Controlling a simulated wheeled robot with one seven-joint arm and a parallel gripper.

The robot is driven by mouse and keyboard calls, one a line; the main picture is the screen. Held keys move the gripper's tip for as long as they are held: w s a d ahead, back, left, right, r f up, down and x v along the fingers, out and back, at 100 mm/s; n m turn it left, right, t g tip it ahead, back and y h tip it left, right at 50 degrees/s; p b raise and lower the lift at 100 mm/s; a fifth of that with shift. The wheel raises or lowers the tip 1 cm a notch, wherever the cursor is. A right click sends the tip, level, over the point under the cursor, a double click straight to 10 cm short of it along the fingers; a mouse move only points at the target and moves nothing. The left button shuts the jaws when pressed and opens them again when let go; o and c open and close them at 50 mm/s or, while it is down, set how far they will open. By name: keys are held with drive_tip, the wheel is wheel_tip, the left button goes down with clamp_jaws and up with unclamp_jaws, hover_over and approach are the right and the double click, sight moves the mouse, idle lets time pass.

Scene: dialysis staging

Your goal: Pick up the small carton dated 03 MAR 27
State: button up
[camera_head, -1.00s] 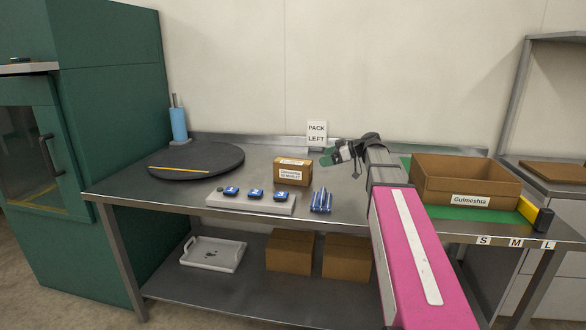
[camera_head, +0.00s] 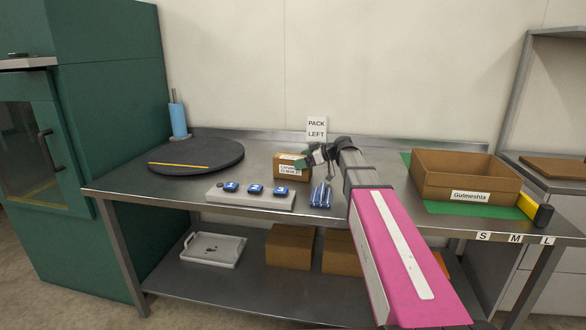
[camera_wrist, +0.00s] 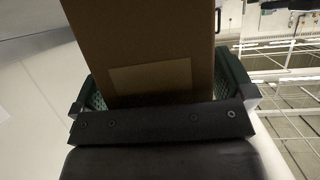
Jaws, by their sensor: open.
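The small brown carton (camera_head: 287,172) stands on the steel table, left of my arm. Its white front label carries small print that I cannot read for certain, and its right side is partly covered by my gripper (camera_head: 304,161). In the wrist view the carton (camera_wrist: 145,45) fills the middle, with a pale blank-looking label on the near face. My gripper (camera_wrist: 165,88) is open, with one green finger to each side of the carton. I cannot tell whether either finger touches it.
A "PACK LEFT" sign (camera_head: 317,128) stands behind. A dark round turntable (camera_head: 200,155) is left; an open box labelled Gulmeshta (camera_head: 450,185) is right.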

drive_tip(key=c, duration=1)
drive_tip(key=shift+c, duration=0.2)
drive_tip(key=shift+r, duration=0.1)
